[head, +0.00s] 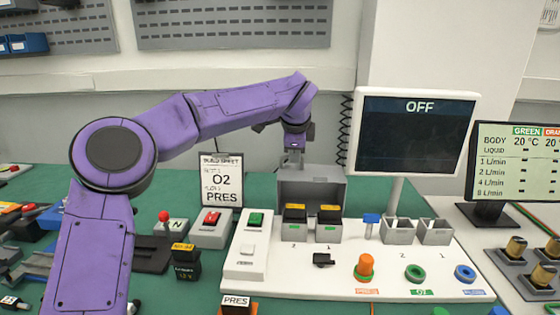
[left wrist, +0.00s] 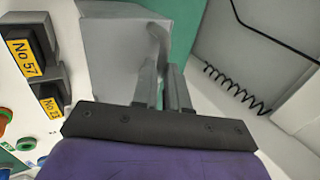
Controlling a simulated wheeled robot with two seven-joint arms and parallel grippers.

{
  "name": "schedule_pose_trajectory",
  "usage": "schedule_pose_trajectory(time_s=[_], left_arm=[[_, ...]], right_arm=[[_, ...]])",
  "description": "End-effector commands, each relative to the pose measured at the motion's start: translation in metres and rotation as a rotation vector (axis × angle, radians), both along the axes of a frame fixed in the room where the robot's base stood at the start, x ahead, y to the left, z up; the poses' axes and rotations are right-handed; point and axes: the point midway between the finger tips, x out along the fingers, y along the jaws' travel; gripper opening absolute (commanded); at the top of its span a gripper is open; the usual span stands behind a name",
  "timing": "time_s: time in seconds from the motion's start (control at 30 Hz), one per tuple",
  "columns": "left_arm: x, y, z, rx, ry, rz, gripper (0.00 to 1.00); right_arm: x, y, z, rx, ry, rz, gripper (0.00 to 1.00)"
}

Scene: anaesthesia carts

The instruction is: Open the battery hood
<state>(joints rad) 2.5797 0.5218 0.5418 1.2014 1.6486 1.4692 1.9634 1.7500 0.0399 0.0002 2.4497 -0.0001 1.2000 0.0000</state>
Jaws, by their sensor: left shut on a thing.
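The grey battery hood (head: 325,190) stands raised behind two black batteries with yellow labels (head: 296,212) (head: 329,214), which show uncovered in their grey holders on the white panel. My left gripper (head: 293,160) reaches down to the hood's upper left edge. In the left wrist view, my left gripper's fingers (left wrist: 166,82) are shut on a thin grey handle (left wrist: 158,42) at the side of the hood (left wrist: 112,50). The batteries show at the left there, one labelled "No 57" (left wrist: 25,57). My right gripper is in neither view.
A monitor reading "OFF" (head: 415,135) stands right of the hood on a post. The white panel (head: 340,280) carries a black switch, coloured knobs and two empty grey holders. A coiled black cable (head: 345,130) hangs behind.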

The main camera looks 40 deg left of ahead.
Motion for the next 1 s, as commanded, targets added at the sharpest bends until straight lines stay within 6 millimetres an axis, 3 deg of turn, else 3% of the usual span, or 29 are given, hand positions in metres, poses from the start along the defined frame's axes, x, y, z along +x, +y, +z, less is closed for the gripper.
schedule_pose_trajectory(time_s=[0.2,0.23,0.3,0.67,1.0], left_arm=[[0.000,0.001,0.002,0.001,-0.002,0.002,0.00],[0.000,0.001,0.002,0.001,-0.002,0.002,0.20],[0.000,0.001,0.002,0.000,-0.001,0.002,0.38],[-0.004,0.000,0.008,0.000,-0.001,0.003,0.38],[-0.036,-0.020,0.073,0.000,-0.002,0.003,0.38]], right_arm=[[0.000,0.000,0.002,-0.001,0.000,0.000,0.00],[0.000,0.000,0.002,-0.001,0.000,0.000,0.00],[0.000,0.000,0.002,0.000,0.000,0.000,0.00],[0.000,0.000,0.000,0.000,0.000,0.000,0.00],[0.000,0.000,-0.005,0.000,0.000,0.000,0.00]])
